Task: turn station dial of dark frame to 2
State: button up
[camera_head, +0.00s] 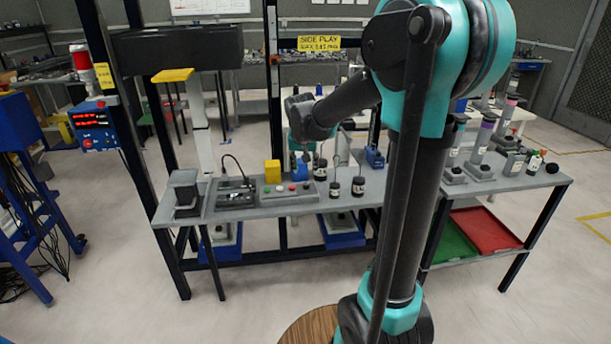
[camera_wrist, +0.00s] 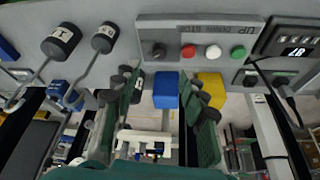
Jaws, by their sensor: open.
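The dark frame (camera_head: 273,95) stands over a grey bench, its posts and beam black. A grey control panel (camera_head: 288,198) lies on the bench, also in the wrist view (camera_wrist: 200,32). It carries red, white and green buttons and a small dark dial (camera_wrist: 157,50) at the row's end. The dial's setting is too small to read. My gripper (camera_wrist: 162,82) is open, its dark green fingers spread apart with nothing gripped. In the wrist view the dial lies beyond the fingertips, apart from them. In the head view my arm reaches over the bench and the gripper is partly hidden.
A blue block (camera_wrist: 165,92) and a yellow block (camera_wrist: 209,90) stand close by the panel. Black-capped weights (camera_wrist: 62,40) stand beside it, a display unit (camera_wrist: 290,42) with a cable on the other side. Red (camera_head: 485,228) and green trays lie lower right.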

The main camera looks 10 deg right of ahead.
jog(key=shift+v, duration=1.4)
jog(key=s+d+f+n, duration=0.1)
jog(key=s+d+f, duration=0.1)
jog(key=s+f, duration=0.3)
jog(key=s+d+f+n, duration=0.1)
jog(key=s+f, duration=0.4)
jog(key=s, duration=0.7)
jog(key=s+d+f+n+y, duration=0.1)
jog(key=s+d+f, duration=0.1)
jog(key=s+f, duration=0.3)
jog(key=s, duration=0.3)
jog(key=shift+s+d, duration=0.35)
jog(key=shift+s, duration=0.05)
